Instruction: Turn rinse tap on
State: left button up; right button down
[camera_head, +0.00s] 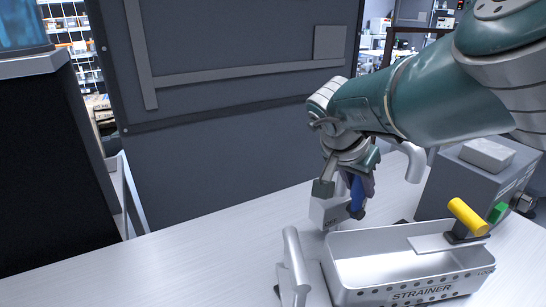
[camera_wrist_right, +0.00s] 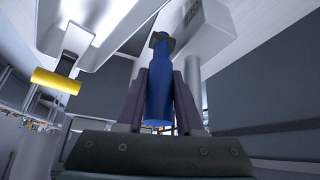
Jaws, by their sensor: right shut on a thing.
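The rinse tap's blue lever (camera_head: 357,194) stands at a small pale block (camera_head: 328,211) with an "OFF" mark, behind the strainer tray. My right gripper (camera_head: 347,188) reaches down onto the lever from above and is shut on it. In the right wrist view the blue lever (camera_wrist_right: 160,75) sits between the two dark fingers of the right gripper (camera_wrist_right: 159,105). A white curved spout (camera_head: 414,160) shows behind the right wrist. The arm hides part of the tap. My left gripper is not in view.
A metal tray (camera_head: 405,293) marked "STRAINER" stands close in front of the tap. A yellow handle (camera_head: 467,217) rises at its right end, and a grey bar handle (camera_head: 296,262) is at its left. A grey box (camera_head: 480,182) stands right. The bench is clear at left.

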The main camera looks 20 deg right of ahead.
aim_at(358, 180)
jog(key=c, duration=0.5)
grip_release()
jog(key=shift+f, duration=0.1)
jog(key=shift+c, duration=0.2)
jog(key=shift+p+v, duration=3.75)
jog(key=shift+v, duration=0.3)
jog(key=shift+s+f, duration=0.1)
